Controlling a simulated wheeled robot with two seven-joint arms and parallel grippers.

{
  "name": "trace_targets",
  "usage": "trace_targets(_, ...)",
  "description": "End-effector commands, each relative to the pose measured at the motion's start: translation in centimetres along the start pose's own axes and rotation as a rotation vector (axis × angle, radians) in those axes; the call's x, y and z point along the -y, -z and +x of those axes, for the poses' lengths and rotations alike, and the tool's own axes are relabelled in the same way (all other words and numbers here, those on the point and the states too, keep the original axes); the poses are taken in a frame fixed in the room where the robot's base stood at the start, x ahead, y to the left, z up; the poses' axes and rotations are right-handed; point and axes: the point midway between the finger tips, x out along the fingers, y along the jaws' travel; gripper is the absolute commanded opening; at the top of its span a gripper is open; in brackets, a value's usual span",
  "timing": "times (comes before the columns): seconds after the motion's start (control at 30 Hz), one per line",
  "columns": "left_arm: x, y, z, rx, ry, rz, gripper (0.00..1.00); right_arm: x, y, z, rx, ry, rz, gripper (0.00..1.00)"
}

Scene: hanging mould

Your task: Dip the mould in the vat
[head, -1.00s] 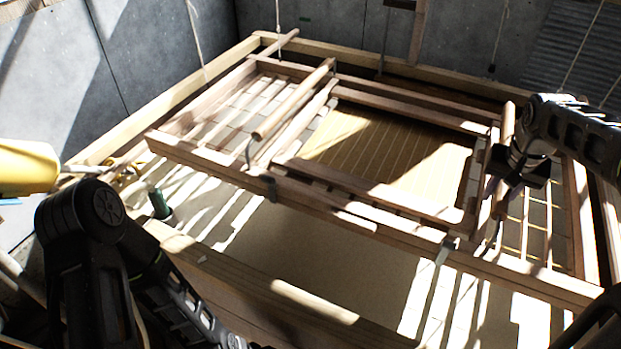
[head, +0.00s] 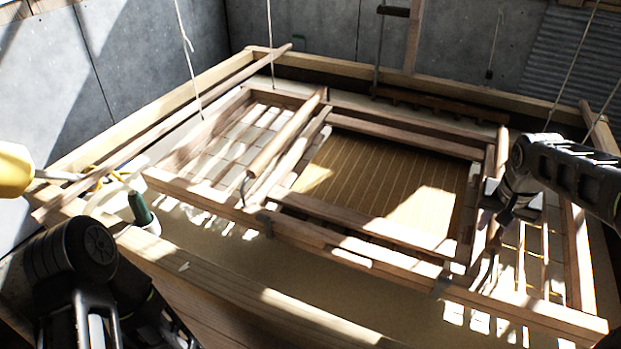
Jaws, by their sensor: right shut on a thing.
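The mould is a wooden frame with a ribbed yellow-brown screen (head: 385,190), hung over the wooden vat (head: 165,88). Pale liquid or pulp shows in the vat around the frame. I cannot tell whether the mould touches it. A round wooden handle bar (head: 283,138) lies across the mould's left part, and a similar bar (head: 501,150) stands at its right part. My right gripper (head: 497,212) is shut on this right bar; its fingers are dark and partly hidden. My left arm comes in at the lower left, but its gripper is not seen.
Several ropes (head: 272,45) hang down around the frame. A green-handled item in a white cup (head: 140,210) and a yellow object (head: 15,170) are at the left. The vat's thick front wall (head: 215,275) is close to me. Grey walls stand behind.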

Motion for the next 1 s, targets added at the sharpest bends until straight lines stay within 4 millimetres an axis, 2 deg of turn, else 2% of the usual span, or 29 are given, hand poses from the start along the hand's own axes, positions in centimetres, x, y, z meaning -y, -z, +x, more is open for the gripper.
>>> trace_targets(0.17,0.5,0.0,1.2,0.0,0.0,0.0,0.36,0.0,-0.6,1.5,0.002,-0.001,0.0,0.0)
trace_targets(0.87,4.0,-0.1,10.0,0.0,0.001,0.002,0.36,-0.1,-3.6,11.1,-0.044,-0.002,0.001,0.0)
trace_targets(0.9,3.6,-0.1,9.2,0.001,0.001,0.002,0.36,-0.1,-3.3,10.1,-0.044,-0.001,0.001,0.0)
trace_targets(1.0,3.6,-0.1,9.1,0.0,0.001,0.003,0.36,-0.1,-3.3,10.0,-0.044,-0.002,0.001,0.0)
